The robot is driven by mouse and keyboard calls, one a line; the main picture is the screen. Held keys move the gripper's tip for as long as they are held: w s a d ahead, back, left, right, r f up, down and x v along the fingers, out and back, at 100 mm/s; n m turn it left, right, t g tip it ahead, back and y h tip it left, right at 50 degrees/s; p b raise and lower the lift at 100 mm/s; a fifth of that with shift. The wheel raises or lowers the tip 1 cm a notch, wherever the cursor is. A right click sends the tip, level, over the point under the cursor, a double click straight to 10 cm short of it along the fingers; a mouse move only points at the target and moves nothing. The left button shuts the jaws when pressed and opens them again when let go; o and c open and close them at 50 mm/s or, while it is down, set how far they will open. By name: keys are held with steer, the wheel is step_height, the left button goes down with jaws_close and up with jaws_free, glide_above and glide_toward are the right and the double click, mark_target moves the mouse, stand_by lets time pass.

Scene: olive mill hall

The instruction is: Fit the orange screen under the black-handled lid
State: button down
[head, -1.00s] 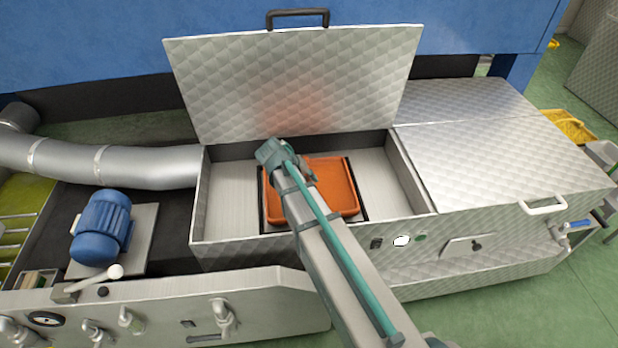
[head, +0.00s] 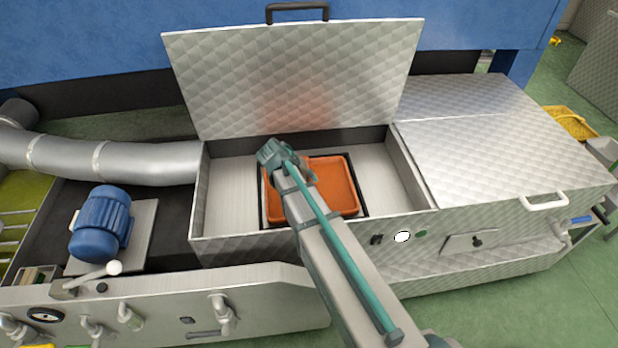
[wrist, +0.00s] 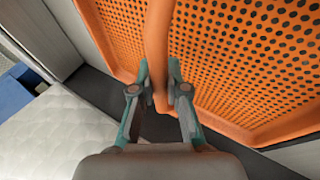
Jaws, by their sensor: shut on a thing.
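The black-handled lid (head: 340,80) stands open and upright behind an open steel bay, with its black handle (head: 297,8) at the top. The orange screen (head: 332,185) lies in the bay, over or within a black-edged opening; I cannot tell whether it is fully seated. In the wrist view the perforated orange screen (wrist: 235,50) has a raised orange bar. My gripper (wrist: 159,85) is shut on that bar. In the head view my arm hides the screen's left part and the fingertips.
A closed steel lid (head: 500,150) with a white handle (head: 544,201) lies right of the bay. A blue motor (head: 100,225) and a silver duct (head: 120,163) are on the left. Steel bay walls (head: 410,175) surround the screen; bare floor shows on both sides of it.

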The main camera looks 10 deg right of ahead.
stand_by(0.3)
steer(key=c, duration=1.1)
jaws_free()
steer(key=v, duration=1.2)
